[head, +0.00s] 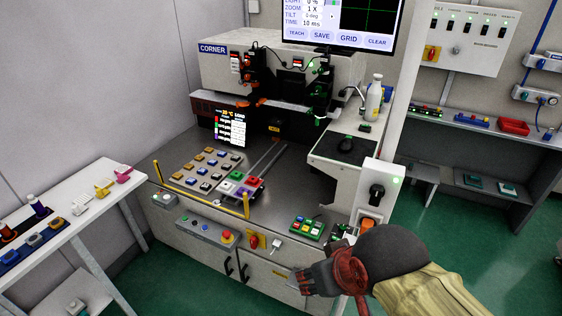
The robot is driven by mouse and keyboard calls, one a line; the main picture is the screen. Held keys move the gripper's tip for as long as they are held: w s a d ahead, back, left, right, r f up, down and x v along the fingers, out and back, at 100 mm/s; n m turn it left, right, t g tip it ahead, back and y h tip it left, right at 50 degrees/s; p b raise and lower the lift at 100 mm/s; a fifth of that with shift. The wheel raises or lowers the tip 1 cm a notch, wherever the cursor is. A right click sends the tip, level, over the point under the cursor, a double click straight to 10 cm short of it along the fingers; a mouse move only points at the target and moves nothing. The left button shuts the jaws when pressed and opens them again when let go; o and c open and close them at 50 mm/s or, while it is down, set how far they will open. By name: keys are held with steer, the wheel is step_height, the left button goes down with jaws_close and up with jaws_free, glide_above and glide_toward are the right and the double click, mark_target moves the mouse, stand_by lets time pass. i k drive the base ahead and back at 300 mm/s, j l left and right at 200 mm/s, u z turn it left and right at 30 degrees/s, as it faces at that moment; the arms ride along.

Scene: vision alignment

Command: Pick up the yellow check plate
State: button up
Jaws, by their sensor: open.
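A small yellow plate with a raised grip (104,188) lies on the white table at the left and looks like the yellow check plate. A similar pink plate (124,176) lies just behind it to the right. My gripper (300,279) is at the lower middle, in front of the machine's cabinet in the picture. It is open, and I see nothing in it. It is far to the right of the yellow plate and apart from it.
The white left table (130,213) also bears a small white piece (83,200), a purple bottle (38,206) and a dark tray (12,263) with blue and orange pieces. The machine (170,220) with yellow rails stands between this table and my arm. Green floor (165,285) shows between them.

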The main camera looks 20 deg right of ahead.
mark_target(101, 191)
steer(key=i+j+z, duration=0.3)
steer(key=z, duration=0.2)
steer(key=i+j+z, duration=0.25)
steer(key=j+z, duration=0.2)
steer(key=u, duration=1.95)
steer(key=z, duration=0.4)
steer(key=i+j+z, duration=0.2)
steer(key=j, duration=0.15)
steer(key=i+j+z, duration=0.2)
steer(key=j, duration=0.2)
steer(key=i+j+z, duration=0.2)
steer(key=j, duration=0.2)
steer(key=j+z, duration=0.2)
steer(key=j, duration=0.2)
steer(key=i+j, duration=0.1)
steer(key=j, duration=0.4)
steer(key=i+j, duration=0.1)
steer(key=j, duration=0.45)
steer(key=i+j, duration=0.15)
steer(key=j, duration=0.35)
steer(key=z, duration=0.05)
